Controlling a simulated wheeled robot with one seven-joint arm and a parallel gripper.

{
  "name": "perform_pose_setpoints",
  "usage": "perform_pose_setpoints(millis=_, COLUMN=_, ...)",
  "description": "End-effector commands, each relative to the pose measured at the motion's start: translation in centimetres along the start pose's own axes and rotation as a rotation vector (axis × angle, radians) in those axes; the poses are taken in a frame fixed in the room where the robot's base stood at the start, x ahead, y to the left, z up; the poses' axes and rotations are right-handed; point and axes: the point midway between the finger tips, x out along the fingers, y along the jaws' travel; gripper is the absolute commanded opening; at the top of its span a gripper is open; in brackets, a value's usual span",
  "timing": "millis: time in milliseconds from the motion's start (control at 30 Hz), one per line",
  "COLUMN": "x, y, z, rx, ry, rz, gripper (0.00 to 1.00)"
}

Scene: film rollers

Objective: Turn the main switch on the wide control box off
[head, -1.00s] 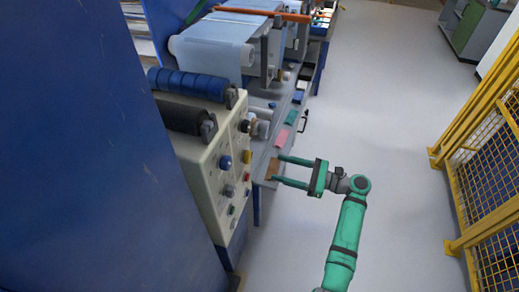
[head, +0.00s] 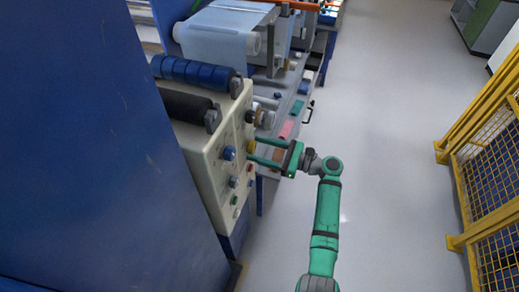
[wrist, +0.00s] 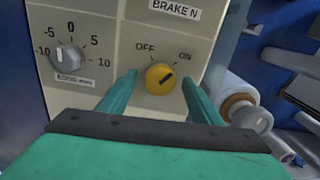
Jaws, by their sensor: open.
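The wide control box (head: 212,160) is beige and stands at the left in the head view, its front panel facing right. A yellow rotary switch (wrist: 159,78) sits on its panel in the wrist view, under OFF and ON labels. Its dark mark slants to the upper right, toward ON. The switch also shows in the head view (head: 250,146), partly behind a finger. My gripper (wrist: 158,84) is open, with one green finger to each side of the switch. In the wrist view the fingers look apart from it; the remaining depth to the panel is hard to tell.
A grey dial (wrist: 68,58) with a scale is left of the switch. A blue knob (head: 229,153) and several other buttons share the panel. Rollers (head: 195,72) lie above the box. A yellow mesh fence (head: 490,180) stands right; the floor between is clear.

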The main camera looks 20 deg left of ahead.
Motion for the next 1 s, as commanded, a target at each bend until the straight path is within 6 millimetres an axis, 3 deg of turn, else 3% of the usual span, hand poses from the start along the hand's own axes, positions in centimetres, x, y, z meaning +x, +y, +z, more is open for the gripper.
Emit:
perform_pose_setpoints(millis=267, x=0.16, y=-0.01, z=0.02, rx=0.000, ry=0.000, rz=0.000, gripper=0.58)
perform_pose_setpoints(millis=467, x=0.14, y=-0.01, z=0.01, rx=0.000, ry=0.000, rz=0.000, gripper=0.17)
perform_pose_setpoints(millis=767, x=0.17, y=0.03, z=-0.01, rx=-0.023, ry=0.001, rz=0.001, gripper=0.17)
perform_pose_setpoints(millis=1000, x=0.20, y=0.08, z=-0.01, rx=-0.138, ry=0.000, rz=0.001, gripper=0.17)
